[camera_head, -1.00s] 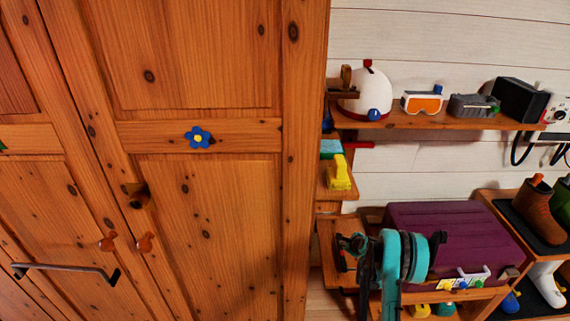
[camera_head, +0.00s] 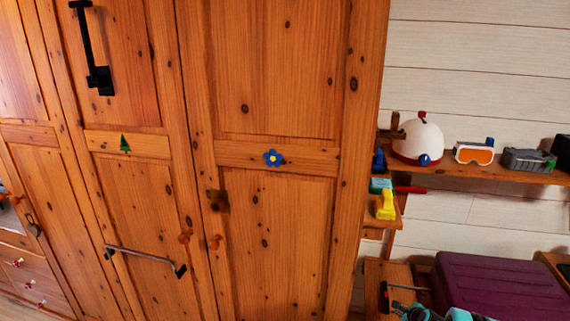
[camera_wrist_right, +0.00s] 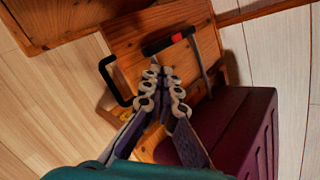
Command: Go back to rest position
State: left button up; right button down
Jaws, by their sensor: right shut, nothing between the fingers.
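My right gripper (camera_wrist_right: 165,76) is shut and empty in the right wrist view. Its fingertips are above a small wooden bench (camera_wrist_right: 122,42), beside a purple case (camera_wrist_right: 240,125). In the head view only teal and dark parts of my right arm show at the bottom right edge, in front of the purple case (camera_head: 490,280). My left gripper is not in view.
A tall wooden wardrobe (camera_head: 280,230) fills the left and middle of the head view. A black-handled tool (camera_wrist_right: 168,43) lies on the bench.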

jog(key=s+a+r+n, duration=0.3)
jog(key=a+r+n, duration=0.15)
jog(key=r, duration=0.35)
jog(key=s+a+r+n+g, duration=0.1)
jog(key=s+a+r+n, duration=0.25)
jog(key=a+r, duration=0.4)
jog(key=s+a+r+n, duration=0.3)
jog(key=a+r+n, duration=0.1)
jog(key=r, duration=0.6)
jog(key=s+a+r+n, duration=0.3)
jog(key=s+n, duration=0.1)
jog(key=s, duration=0.2)
jog(key=s+a+r+n, duration=0.3)
jog(key=s+a, duration=0.1)
jog(key=s, duration=0.3)
jog(key=s+a+f+n+g, duration=0.1)
jog(key=s+a+f+n, duration=0.1)
jog(key=s+n, duration=0.6)
jog(key=s+a, duration=0.1)
jog(key=s, duration=0.5)
jog(key=shift+s+a+f, duration=0.15)
jog(key=shift+a+f, duration=0.05)
jog(key=c, duration=2.3)
grip_release()
